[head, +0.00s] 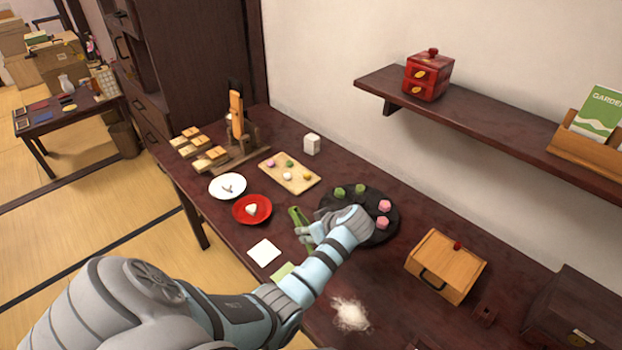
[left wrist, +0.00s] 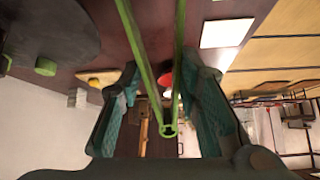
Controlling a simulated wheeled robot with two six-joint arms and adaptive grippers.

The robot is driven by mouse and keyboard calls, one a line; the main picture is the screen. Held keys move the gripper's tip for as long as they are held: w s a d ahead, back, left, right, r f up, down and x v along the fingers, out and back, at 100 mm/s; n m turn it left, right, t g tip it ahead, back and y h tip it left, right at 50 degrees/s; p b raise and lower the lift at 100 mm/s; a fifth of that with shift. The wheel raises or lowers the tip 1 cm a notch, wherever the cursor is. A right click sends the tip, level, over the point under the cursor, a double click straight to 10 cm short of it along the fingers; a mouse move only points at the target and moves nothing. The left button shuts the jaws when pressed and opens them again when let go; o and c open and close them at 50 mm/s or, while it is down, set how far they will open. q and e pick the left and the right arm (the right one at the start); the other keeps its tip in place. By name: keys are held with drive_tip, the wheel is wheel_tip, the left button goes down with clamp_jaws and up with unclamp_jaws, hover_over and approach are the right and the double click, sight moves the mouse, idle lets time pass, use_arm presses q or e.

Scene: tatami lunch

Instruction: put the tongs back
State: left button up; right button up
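The green tongs (head: 297,215) are between the fingers of my left gripper (head: 308,238), at the left edge of the round black plate (head: 382,236). The gripper appears shut on the tongs, though the exact contact is hard to see. The tongs look raised above the table. My right gripper is not in view.
Pink and green sweets sit on the black plate. Nearby are a red dish (head: 264,212), white plate (head: 240,190), wooden sweets board (head: 272,171), white square (head: 264,252) and wooden box (head: 447,264). White powder (head: 350,314) lies at the front. Dark tabletop (head: 395,290) is bare before the box.

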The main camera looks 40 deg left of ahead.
use_arm(q)
drive_tip(key=shift+f+b, duration=0.35)
drive_tip(key=shift+f, duration=0.2)
drive_tip(key=o, duration=0.5)
drive_tip(key=shift+o, duration=0.2)
drive_tip(key=p+v, duration=0.3)
drive_tip(key=v, duration=1)
drive_tip(key=shift+a+r, duration=0.25)
